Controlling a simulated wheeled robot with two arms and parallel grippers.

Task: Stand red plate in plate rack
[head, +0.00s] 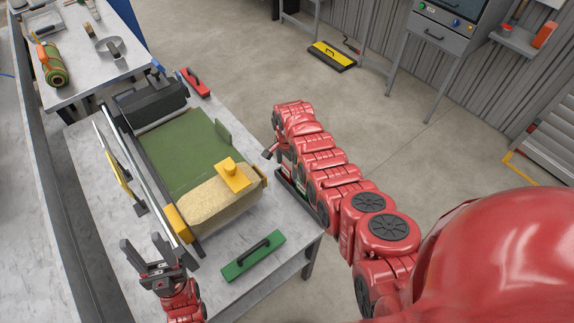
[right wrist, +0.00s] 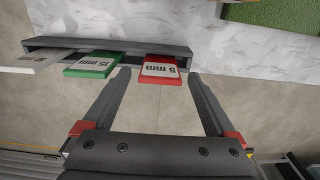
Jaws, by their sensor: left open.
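A red plate (right wrist: 161,70) marked 5 mm sits in the dark grey plate rack (right wrist: 100,44), its labelled end sticking out, in the right wrist view. My right gripper (right wrist: 158,76) is open, one finger on each side of that end; small gaps show between fingers and plate. The rack also shows in the head view (head: 290,186), at the table's right edge, partly behind my right arm. My left gripper (head: 150,258) is open and empty near the table's front left. A red piece with a black handle (head: 194,82) lies at the table's far edge.
A green plate (right wrist: 94,65) and a white plate (right wrist: 35,62) stand beside the red one in the rack. A green handled piece (head: 253,256) lies at the table's front. The turf bed (head: 185,150) with a yellow block (head: 232,176) fills the middle.

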